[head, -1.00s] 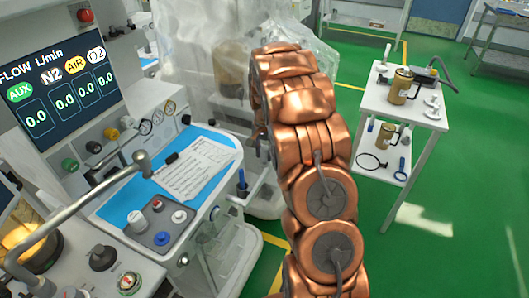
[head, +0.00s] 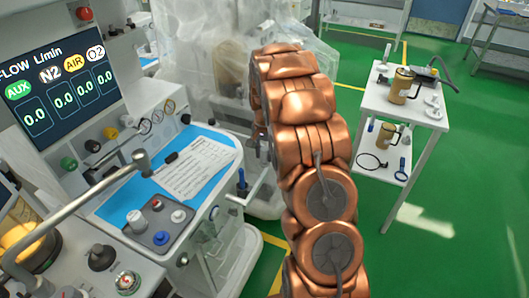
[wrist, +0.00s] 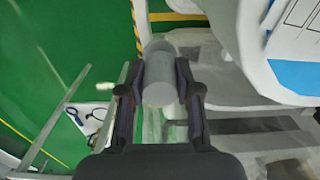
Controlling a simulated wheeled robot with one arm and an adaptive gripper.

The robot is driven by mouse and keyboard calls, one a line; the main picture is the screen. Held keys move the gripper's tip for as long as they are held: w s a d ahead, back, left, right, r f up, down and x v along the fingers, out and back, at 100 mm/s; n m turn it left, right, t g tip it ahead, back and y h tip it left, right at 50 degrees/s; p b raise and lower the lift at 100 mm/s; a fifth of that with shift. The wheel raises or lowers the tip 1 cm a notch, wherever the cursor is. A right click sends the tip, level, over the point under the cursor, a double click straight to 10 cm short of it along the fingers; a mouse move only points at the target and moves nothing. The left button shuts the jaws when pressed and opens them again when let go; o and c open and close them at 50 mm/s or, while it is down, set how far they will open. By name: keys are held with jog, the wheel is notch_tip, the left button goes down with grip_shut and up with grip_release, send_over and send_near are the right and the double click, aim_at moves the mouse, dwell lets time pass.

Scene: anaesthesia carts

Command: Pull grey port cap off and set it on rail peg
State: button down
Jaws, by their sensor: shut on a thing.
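In the wrist view my gripper (wrist: 160,70) is shut on a grey cylinder, the grey port cap (wrist: 159,88), with one dark finger on each side. I cannot tell whether the cap's far end touches a port. In the head view my copper arm hides the gripper and the cap. A small blue upright piece (head: 241,179) stands by the pale side rail (head: 243,199) of the cart; I cannot tell if it is the rail peg.
The anaesthesia cart with a blue worktop (head: 126,205) and a paper sheet (head: 199,168) is on the left. A white side table (head: 400,112) with brown mugs stands on the right. Plastic-draped equipment (head: 205,70) is behind. Green floor is open at right.

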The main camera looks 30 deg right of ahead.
aim_at(264, 149)
jog(key=shift+f, duration=0.7)
jog(key=c, duration=0.7)
grip_release()
notch_tip(264, 149, up, 11)
jog(key=shift+r, duration=0.5)
